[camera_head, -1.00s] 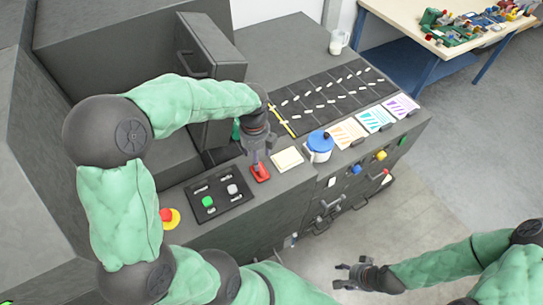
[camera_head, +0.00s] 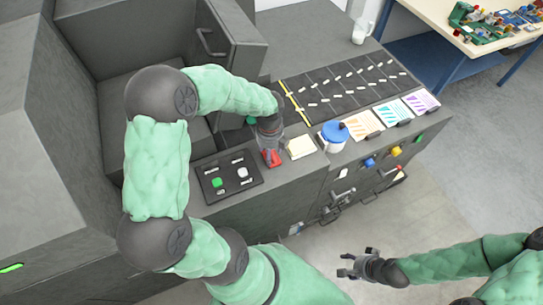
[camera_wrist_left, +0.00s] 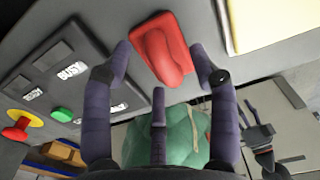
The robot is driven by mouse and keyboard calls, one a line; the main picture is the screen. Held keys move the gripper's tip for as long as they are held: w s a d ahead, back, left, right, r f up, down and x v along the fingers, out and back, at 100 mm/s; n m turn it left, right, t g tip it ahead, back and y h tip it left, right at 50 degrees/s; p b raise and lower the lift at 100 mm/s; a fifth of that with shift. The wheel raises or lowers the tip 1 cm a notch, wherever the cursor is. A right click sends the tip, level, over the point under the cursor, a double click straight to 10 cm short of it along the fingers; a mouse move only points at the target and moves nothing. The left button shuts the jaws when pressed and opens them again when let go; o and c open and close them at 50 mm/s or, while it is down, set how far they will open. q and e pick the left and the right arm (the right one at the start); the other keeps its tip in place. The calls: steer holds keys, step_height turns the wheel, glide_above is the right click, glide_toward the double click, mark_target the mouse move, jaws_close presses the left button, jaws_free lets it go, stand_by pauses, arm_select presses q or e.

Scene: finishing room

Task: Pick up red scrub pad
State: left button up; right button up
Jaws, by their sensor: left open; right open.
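The red scrub pad (camera_head: 271,158) lies on the grey machine's top, between the black button panel and a pale yellow pad. In the left wrist view the scrub pad (camera_wrist_left: 163,48) has a raised grip and lies between the fingers. My left gripper (camera_head: 270,152) is open and low over the pad, with fingers on both sides of it; it partly hides the pad in the head view. Whether the fingers touch it, I cannot tell. My right gripper (camera_head: 347,266) is open and empty, off to the lower right over the floor.
The button panel (camera_head: 240,187) is left of the pad. The pale yellow pad (camera_head: 300,147) and a blue-lidded jar (camera_head: 334,137) stand close on the right. A black slotted mat (camera_head: 340,88) and a cup (camera_head: 361,31) are farther back.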

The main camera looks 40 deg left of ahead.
arm_select(q)
steer(key=shift+f, duration=0.55)
jaws_close()
steer(key=shift+r, duration=0.1)
steer(key=shift+r, duration=0.6)
steer(key=s+d+r, duration=0.5)
steer(key=d+r, duration=0.6)
steer(key=d, duration=0.2)
steer(key=shift+r, duration=0.35)
